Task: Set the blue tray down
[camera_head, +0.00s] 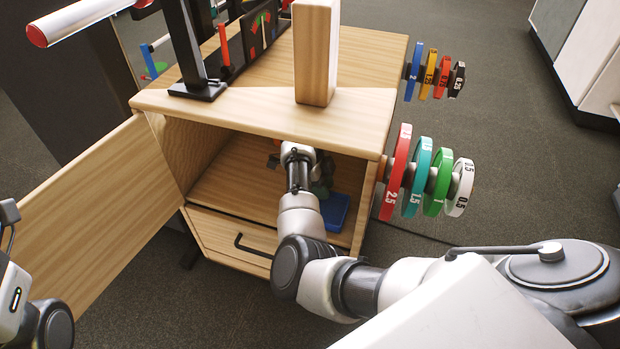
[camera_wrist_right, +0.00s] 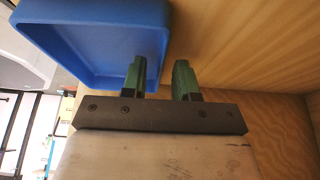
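The blue tray (camera_head: 335,212) is inside the open cabinet (camera_head: 250,112), toward the right of its floor. It looks close to or on the wooden surface; contact cannot be told. It also fills the upper left of the right wrist view (camera_wrist_right: 95,40). My right gripper (camera_head: 320,188) reaches into the cabinet from the front. In the right wrist view, its green fingers (camera_wrist_right: 159,78) stand apart, one over the tray's inside and one outside its rim, with a gap around the wall. My left gripper is not clearly shown; only part of my left arm appears at the left edge.
The cabinet door (camera_head: 85,215) is swung open to the left. A drawer with a black handle (camera_head: 255,248) is below the compartment. A wooden block (camera_head: 316,55) stands on top. Coloured weight discs (camera_head: 418,178) stick out on the right. The cabinet walls close in around my right arm.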

